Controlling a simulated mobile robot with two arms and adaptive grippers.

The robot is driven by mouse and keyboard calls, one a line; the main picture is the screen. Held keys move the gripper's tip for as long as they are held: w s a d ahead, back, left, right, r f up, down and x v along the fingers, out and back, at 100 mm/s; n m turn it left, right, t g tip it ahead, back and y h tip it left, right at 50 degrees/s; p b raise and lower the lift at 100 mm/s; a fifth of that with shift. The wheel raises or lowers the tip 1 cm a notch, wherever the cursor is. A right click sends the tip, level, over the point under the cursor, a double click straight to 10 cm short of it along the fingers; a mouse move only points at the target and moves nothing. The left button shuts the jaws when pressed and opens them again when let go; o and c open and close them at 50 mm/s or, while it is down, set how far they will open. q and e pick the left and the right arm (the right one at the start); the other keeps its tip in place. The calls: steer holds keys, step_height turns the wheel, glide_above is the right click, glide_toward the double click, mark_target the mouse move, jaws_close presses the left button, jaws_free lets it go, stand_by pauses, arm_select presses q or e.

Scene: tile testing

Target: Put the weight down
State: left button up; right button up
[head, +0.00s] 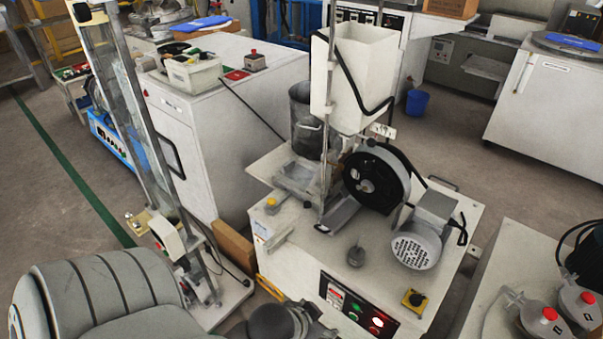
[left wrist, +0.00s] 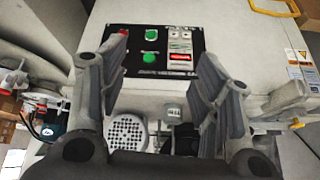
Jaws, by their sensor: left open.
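A small grey weight (head: 356,256) with a narrow top stands on the white top of the testing machine (head: 300,262), between the wheel and the front control panel. It also shows small in the left wrist view (left wrist: 174,113), between and beyond the fingers. My left gripper (head: 312,322) is at the bottom edge of the head view, in front of the machine and partly cut off. In the left wrist view its two fingers (left wrist: 168,88) are spread apart with nothing between them. The gripper is apart from the weight. My right gripper is not in view.
The black wheel (head: 376,178), motor (head: 416,245) and tall white hopper (head: 352,80) rise behind the weight. The control panel (head: 357,305) is on the machine's front. A yellow-and-black switch (head: 414,298) sits at right. A tall stand (head: 130,110) is at left.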

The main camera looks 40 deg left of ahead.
arm_select(q)
steer(key=s+d+r+g, duration=0.1)
steer(key=s+r+g, duration=0.1)
steer(key=s, duration=0.3)
steer(key=shift+s+d+m, duration=0.15)
steer(key=shift+s+m, duration=0.15)
